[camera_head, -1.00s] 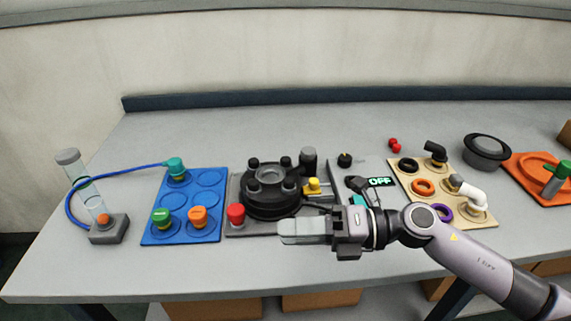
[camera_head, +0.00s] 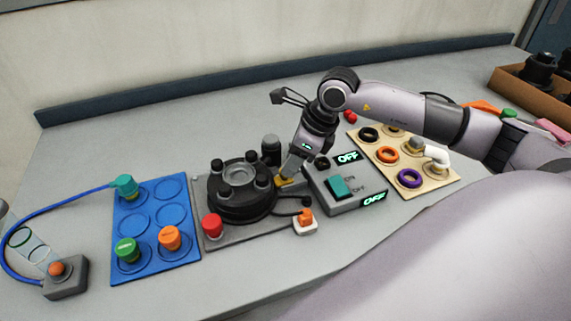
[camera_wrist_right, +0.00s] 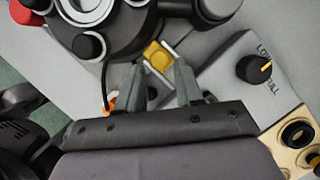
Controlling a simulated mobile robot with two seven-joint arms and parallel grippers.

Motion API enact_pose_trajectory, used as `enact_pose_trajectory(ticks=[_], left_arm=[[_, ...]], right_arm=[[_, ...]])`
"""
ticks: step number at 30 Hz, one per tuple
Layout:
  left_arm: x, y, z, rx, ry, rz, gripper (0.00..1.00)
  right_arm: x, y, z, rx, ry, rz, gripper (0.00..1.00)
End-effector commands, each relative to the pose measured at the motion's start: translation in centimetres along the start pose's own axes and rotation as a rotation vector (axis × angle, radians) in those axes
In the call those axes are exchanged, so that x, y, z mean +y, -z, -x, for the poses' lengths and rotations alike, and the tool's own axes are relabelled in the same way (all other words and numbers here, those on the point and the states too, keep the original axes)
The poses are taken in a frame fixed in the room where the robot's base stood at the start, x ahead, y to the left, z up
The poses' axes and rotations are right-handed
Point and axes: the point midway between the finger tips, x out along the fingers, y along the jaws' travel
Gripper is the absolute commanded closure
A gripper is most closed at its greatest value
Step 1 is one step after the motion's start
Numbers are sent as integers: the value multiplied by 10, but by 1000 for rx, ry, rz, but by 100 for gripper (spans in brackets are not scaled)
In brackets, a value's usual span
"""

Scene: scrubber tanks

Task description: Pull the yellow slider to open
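The yellow slider (camera_head: 285,183) sits at the right side of the round black device (camera_head: 238,192) on a grey base plate. In the right wrist view the yellow slider (camera_wrist_right: 158,56) shows as a yellow block just beyond the fingertips. My right gripper (camera_head: 288,175) points down at it, and its fingers partly hide the slider in the head view. In the right wrist view the right gripper (camera_wrist_right: 158,72) has its two fingers apart, one toward each side of the slider. I cannot tell whether they touch it. My left gripper is not in view.
Right of the slider stands a grey switch box (camera_head: 345,190) with a teal rocker and "OFF" displays. An orange-and-white plug (camera_head: 305,222) lies in front. A red button (camera_head: 212,225) and a blue board (camera_head: 150,255) are to the left. A beige ring board (camera_head: 430,179) is to the right.

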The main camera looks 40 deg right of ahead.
Motion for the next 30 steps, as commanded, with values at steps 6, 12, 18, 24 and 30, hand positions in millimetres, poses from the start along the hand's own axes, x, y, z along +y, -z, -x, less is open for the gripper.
enact_pose_trajectory(ticks=[6,12,18,24,30], left_arm=[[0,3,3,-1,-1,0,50],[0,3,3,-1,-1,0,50],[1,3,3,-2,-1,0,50],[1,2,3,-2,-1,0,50],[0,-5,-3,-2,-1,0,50]], right_arm=[[1,0,-25,-1,-3,-1,64],[1,0,-30,-2,-2,0,64],[1,0,-30,-2,-2,0,87],[0,0,-30,-2,-2,-1,100],[-10,15,-27,1,1,-3,100]])
